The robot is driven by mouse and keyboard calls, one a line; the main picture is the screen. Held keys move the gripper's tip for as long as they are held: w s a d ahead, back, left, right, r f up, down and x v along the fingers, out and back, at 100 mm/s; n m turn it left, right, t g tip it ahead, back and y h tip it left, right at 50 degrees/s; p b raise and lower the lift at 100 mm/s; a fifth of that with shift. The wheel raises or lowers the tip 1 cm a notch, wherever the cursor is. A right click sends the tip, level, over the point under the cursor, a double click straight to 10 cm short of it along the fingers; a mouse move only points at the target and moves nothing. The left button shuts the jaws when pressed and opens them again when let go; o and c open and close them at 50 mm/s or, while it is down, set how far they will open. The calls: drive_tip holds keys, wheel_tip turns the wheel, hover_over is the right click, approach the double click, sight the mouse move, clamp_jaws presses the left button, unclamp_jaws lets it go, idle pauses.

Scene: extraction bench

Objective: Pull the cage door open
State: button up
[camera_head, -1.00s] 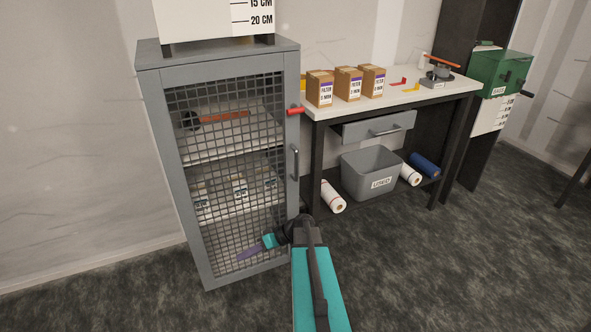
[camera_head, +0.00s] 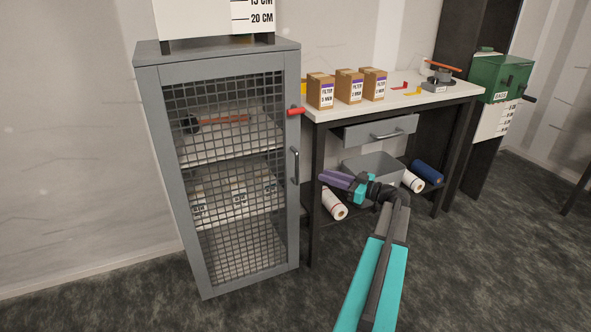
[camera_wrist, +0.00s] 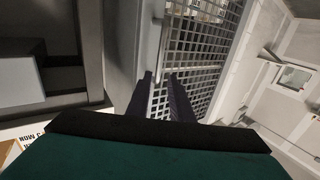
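The cage door (camera_head: 229,187) is a grey frame with wire mesh on a grey cabinet, and it looks closed. Its dark vertical bar handle (camera_head: 295,166) is on the right edge of the door. A red latch piece (camera_head: 296,111) sticks out above the handle. My gripper (camera_head: 322,178) is just right of the handle, pointing left towards it, with a gap between. In the wrist view, my two purple fingers (camera_wrist: 160,85) are apart with nothing clearly between them. The door mesh (camera_wrist: 203,48) shows beyond them.
A workbench (camera_head: 395,99) stands right of the cabinet with several filter boxes (camera_head: 348,87) on top. Below are a grey drawer (camera_head: 379,131), a grey bin (camera_head: 372,163) and paper rolls (camera_head: 334,204). The floor before the cabinet is clear.

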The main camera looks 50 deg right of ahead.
idle(0.4)
hover_over(296, 184)
drive_tip(key=shift+w+d, duration=0.25)
drive_tip(key=shift+d, duration=0.15)
idle(0.4)
drive_tip(key=shift+c, duration=0.3)
clamp_jaws()
drive_tip(key=shift+a, duration=0.2)
